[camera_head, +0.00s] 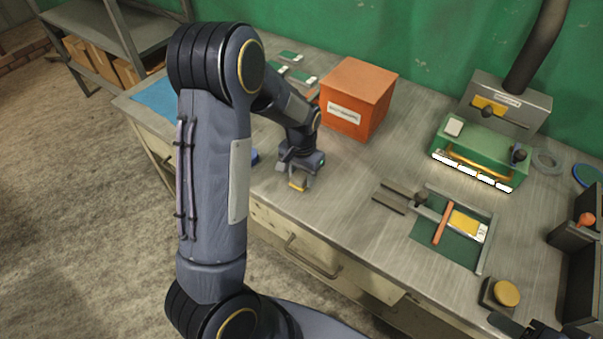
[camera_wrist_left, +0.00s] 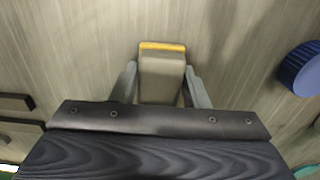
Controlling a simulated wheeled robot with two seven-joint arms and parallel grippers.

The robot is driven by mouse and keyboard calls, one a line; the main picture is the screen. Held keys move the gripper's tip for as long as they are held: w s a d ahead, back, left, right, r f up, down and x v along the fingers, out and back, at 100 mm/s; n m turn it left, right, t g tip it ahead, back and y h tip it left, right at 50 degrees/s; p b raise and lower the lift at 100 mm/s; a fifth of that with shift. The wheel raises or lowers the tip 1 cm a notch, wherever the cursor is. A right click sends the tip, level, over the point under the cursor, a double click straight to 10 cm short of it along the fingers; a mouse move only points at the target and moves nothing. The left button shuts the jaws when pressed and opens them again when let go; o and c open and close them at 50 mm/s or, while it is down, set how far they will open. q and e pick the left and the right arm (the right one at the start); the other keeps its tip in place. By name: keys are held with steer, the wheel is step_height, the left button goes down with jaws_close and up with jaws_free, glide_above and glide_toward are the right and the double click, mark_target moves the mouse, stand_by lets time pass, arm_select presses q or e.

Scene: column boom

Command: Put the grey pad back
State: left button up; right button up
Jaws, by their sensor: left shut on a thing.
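My left gripper (camera_head: 297,183) is over the front part of the workbench, left of the fixture with the green plate. In the left wrist view, its two fingers (camera_wrist_left: 162,88) are shut on the grey pad (camera_wrist_left: 162,75), a grey-beige block with a yellow-orange far edge. In the head view, only a small part of the pad (camera_head: 298,185) shows below the jaws. I cannot tell whether it touches the bench. My right gripper is not clearly in view.
An orange box (camera_head: 362,95) stands behind the left gripper. The fixture (camera_head: 450,243) and a green machine (camera_head: 478,157) are to the right. A blue round thing (camera_wrist_left: 302,70) is near the gripper. Bare bench (camera_head: 340,195) lies between gripper and fixture.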

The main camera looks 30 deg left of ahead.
mark_target(301, 174)
arm_select(q)
steer(key=shift+f, duration=0.2)
steer(key=o, duration=0.9)
steer(key=shift+r, duration=0.1)
step_height(301, 174, up, 12)
steer(key=shift+s+d+r+n+t+h, duration=0.55)
steer(key=shift+s+d+r+t, duration=0.6)
steer(key=shift+s, duration=2.55)
steer(key=shift+s+d+r+n+t+h, duration=0.25)
steer(key=shift+s+d+r+t+h, duration=0.8)
steer(key=shift+s, duration=2.6)
steer(key=shift+s+d+r+n+t+h, duration=0.55)
steer(key=shift+s+d, duration=0.95)
steer(key=shift+s, duration=2.2)
